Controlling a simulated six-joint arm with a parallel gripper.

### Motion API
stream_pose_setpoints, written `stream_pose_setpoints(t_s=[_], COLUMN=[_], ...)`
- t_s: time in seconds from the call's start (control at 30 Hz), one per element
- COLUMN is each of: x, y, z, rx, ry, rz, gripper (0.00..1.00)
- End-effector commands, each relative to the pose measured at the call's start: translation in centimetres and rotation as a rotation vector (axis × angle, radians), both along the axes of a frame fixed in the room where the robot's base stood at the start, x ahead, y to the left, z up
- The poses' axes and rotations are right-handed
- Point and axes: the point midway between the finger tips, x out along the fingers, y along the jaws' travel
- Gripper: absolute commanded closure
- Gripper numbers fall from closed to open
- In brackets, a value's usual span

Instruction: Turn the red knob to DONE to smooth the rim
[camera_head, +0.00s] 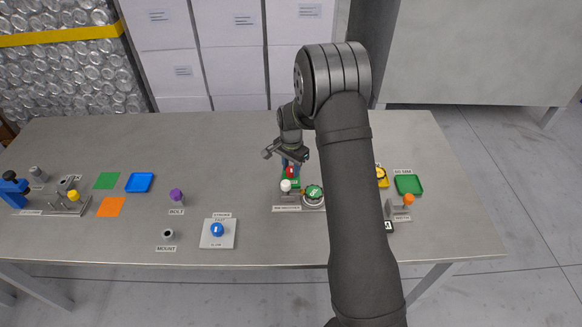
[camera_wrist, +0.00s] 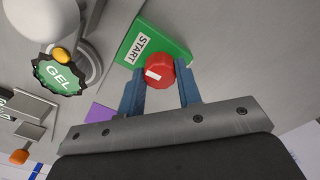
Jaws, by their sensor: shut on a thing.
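The red knob (camera_wrist: 158,71) sits on a green plate (camera_wrist: 176,43) with a START label in the wrist view. A white mark shows on the knob's face; no DONE label shows. In the head view, the red knob (camera_head: 290,171) is small and partly covered by my gripper (camera_head: 294,160). In the wrist view my gripper (camera_wrist: 160,84) has its two blue fingers on either side of the knob, shut on it. The rim smoother station, with its nameplate (camera_head: 286,208), stands in front of the knob.
Beside the knob stand a white ball-topped part (camera_head: 286,185) and a green GEL cap (camera_head: 313,191). A blue dial (camera_head: 217,230), purple bolt knob (camera_head: 177,195) and blue tray (camera_head: 140,182) lie left; a green tray (camera_head: 408,184) lies right. The back middle of the table is clear.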

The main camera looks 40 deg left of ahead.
Motion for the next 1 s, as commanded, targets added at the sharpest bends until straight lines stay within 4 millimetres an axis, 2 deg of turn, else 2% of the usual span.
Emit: stream_pose_setpoints(t_s=[1.0], x=[0.1], y=[0.05], z=[0.07], rx=[-0.001], ry=[-0.002], rz=[0.916], gripper=[0.91])
